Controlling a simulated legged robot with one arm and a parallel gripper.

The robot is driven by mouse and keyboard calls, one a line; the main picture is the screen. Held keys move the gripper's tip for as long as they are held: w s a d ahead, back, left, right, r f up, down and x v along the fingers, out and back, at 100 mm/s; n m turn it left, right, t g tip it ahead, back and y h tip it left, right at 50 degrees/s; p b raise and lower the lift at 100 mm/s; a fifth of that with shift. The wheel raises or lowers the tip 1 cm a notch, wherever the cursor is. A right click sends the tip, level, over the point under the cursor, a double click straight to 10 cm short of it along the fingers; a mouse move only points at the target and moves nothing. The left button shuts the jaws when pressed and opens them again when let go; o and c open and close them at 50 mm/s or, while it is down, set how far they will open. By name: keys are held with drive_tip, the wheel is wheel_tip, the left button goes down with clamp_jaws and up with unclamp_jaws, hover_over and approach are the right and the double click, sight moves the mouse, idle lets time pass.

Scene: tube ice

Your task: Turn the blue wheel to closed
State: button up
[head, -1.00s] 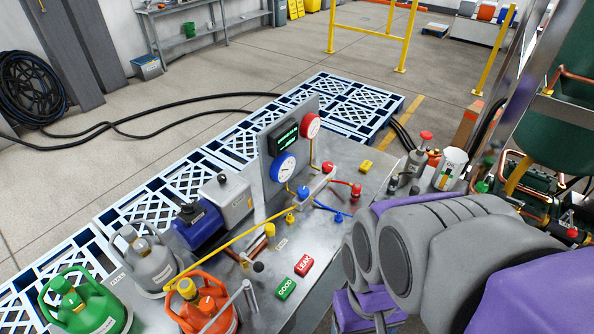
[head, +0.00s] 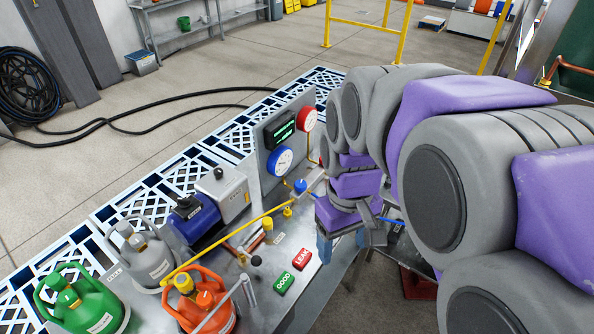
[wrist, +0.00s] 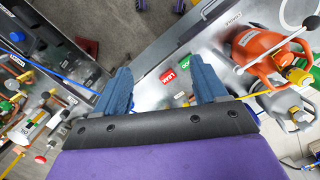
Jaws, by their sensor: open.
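In the head view a small blue wheel (head: 300,186) sits on the manifold of the metal bench, just right of the blue gauge. My gripper, seen in the wrist view (wrist: 160,69), is open, its two blue fingers wide apart with nothing between them. In the head view my arm comes in from the right, and my gripper is over the bench's right side, apart from the blue wheel and to its right. My arm hides the right end of the manifold. In the wrist view I cannot clearly make out this wheel.
The blue gauge (head: 280,161) and red gauge (head: 307,119) stand on a panel behind. Green (head: 283,283) and red (head: 301,258) signs lie in front. An orange cylinder (head: 207,309) stands front left.

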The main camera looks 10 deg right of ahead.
drive_tip(key=w+r+n, duration=0.2)
drive_tip(key=w+n, duration=0.1)
drive_tip(key=w, duration=0.9)
drive_tip(key=n+t+b, duration=0.1)
drive_tip(key=n+b, duration=0.2)
drive_tip(key=n, duration=0.6)
hover_over(301, 183)
wheel_tip(301, 183, down, 10)
wheel_tip(301, 183, down, 17)
drive_tip(key=b, duration=0.5)
drive_tip(key=shift+s+f, duration=0.1)
drive_tip(key=c, duration=1.1)
drive_tip(key=shift+o, duration=0.2)
